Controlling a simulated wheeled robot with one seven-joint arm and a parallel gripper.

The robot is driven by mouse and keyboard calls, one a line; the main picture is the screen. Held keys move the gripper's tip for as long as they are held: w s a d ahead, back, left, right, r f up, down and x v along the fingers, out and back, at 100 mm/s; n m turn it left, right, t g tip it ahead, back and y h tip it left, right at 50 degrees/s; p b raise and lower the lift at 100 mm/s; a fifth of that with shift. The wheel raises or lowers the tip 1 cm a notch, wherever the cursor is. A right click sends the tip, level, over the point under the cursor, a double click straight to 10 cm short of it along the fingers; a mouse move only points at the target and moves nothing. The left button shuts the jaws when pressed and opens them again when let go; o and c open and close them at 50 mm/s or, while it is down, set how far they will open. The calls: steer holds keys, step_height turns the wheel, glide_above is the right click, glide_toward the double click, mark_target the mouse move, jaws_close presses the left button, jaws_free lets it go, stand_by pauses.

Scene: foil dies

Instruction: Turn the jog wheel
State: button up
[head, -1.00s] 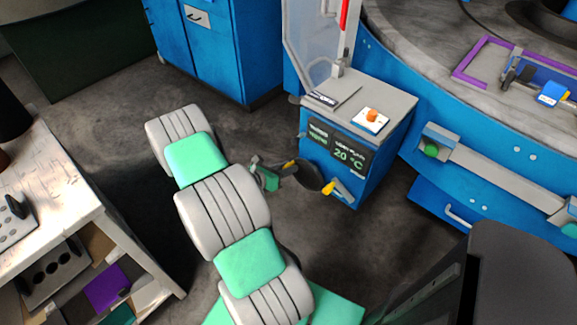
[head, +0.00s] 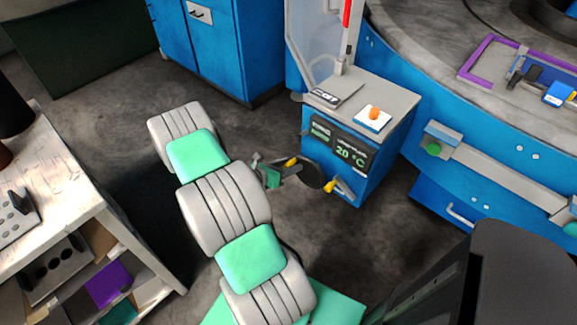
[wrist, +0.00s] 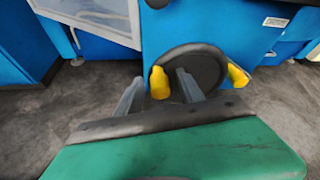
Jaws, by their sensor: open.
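The jog wheel (head: 312,174) is a dark disc on the front of a blue cabinet, with two yellow knobs. One knob (head: 330,186) is at its lower right in the head view, and the other (head: 292,162) is at its upper left, beside my gripper (head: 285,170). In the wrist view the wheel (wrist: 208,62) is straight ahead. My gripper (wrist: 159,77) is open, and its two grey fingers stand on either side of the left yellow knob (wrist: 159,86). I cannot tell whether they touch it. The second knob (wrist: 237,75) is clear of the fingers.
The cabinet's display (head: 338,147) reads 20 °C above the wheel. An orange button (head: 374,113) sits on its top. A white workbench (head: 110,222) stands at the left, and a large blue round machine (head: 400,62) at the right. Bare floor surrounds the arm.

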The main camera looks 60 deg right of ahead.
steer(key=v, duration=0.8)
stand_by(0.9)
